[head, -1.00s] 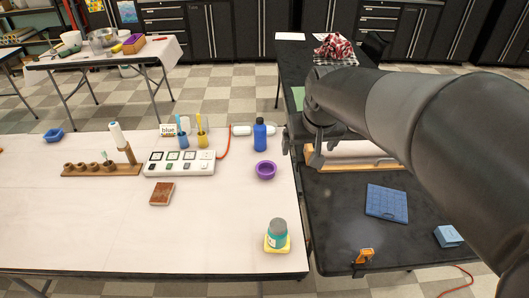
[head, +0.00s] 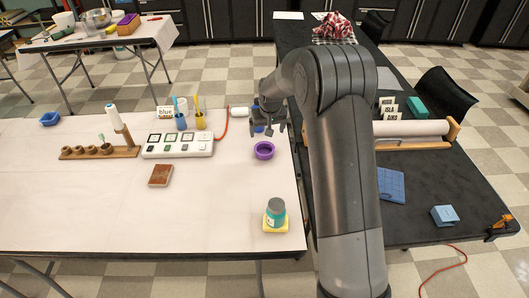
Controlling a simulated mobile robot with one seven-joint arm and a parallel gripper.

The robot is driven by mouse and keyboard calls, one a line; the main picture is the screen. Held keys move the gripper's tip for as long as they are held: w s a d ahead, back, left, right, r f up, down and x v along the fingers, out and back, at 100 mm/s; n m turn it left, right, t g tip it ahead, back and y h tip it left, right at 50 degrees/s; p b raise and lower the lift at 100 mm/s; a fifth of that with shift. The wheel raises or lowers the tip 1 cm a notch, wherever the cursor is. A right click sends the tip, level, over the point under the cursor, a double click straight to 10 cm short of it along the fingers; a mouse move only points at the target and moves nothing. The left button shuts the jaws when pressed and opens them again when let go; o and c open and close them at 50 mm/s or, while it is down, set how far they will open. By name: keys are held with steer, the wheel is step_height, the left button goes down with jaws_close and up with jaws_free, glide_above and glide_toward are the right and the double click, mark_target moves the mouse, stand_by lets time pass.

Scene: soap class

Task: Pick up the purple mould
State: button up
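The purple mould (head: 264,151) is a small round ring-shaped dish. It sits on the white-covered table (head: 220,220), toward the right side. My gripper (head: 269,132) hangs just behind and above the mould in the head view, pointing down, with its fingers apart and nothing visible between them. I cannot tell the exact height of the fingertips over the table.
A teal jar (head: 275,209) on a yellow block stands in front of the mould. A white switch box (head: 178,144) and a brown block (head: 160,175) lie to the left. Blue and yellow cups with brushes (head: 200,120) stand behind. The black table (head: 440,190) adjoins at right.

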step_height(320, 180, down, 2)
glide_toward(264, 152)
steer(key=shift+w+a+f, duration=0.1)
steer(key=shift+w+f, duration=0.2)
steer(key=shift+w, duration=0.2)
steer(key=shift+s+x, duration=0.2)
steer(key=shift+x, duration=1.3)
steer(key=shift+s+x, duration=0.2)
steer(key=shift+x, duration=1.3)
steer(key=c, duration=0.8)
